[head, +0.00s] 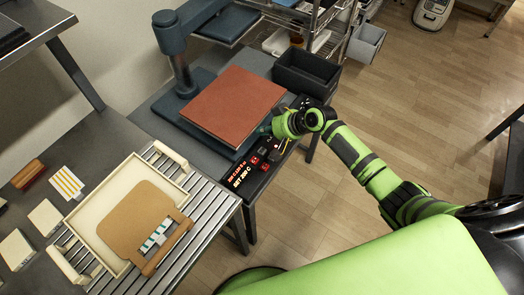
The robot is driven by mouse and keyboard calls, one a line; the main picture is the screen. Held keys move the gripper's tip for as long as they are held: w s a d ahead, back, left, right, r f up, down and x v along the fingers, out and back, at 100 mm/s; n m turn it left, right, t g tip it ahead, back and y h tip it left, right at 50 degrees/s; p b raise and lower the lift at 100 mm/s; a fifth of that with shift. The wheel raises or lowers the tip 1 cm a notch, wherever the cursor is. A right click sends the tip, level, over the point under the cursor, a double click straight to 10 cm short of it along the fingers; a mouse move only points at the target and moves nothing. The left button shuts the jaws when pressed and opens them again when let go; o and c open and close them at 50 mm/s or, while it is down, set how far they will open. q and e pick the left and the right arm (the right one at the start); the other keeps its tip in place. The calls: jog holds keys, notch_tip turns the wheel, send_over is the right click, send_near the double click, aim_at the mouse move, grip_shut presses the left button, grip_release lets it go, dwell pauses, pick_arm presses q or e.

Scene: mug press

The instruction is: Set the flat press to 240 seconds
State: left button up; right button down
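The flat press (187,85) stands on a dark table, with a flat red-brown pad (234,104) on its lower plate. Its black control panel (259,160) is at the front edge, with red buttons and a lit display (241,172). The lit text is too small to read surely. My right gripper (268,130) reaches in from the right, at the pad's near right corner just above the panel. Its fingers are small and partly hidden, so I cannot tell whether they are open or touch a button. My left gripper is out of view.
A dark bin (306,74) stands behind my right gripper. At left, a slatted table (215,195) holds a cream tray (95,210) with a brown board (135,215). Small boxes lie further left. Wire shelves stand at the back, and open wooden floor lies at right.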

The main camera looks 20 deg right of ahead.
aim_at(264, 151)
notch_tip(264, 151, down, 7)
jog(key=b, duration=0.6)
jog(key=shift+f, duration=0.15)
jog(key=shift+f+b, duration=0.35)
dwell(0.5)
jog(key=shift+f, duration=0.35)
jog(key=shift+f+b, duration=0.45)
jog(key=shift+b, duration=0.15)
dwell(0.6)
jog(key=shift+r, duration=0.1)
jog(key=shift+r+p, duration=0.75)
jog(key=shift+p, duration=0.1)
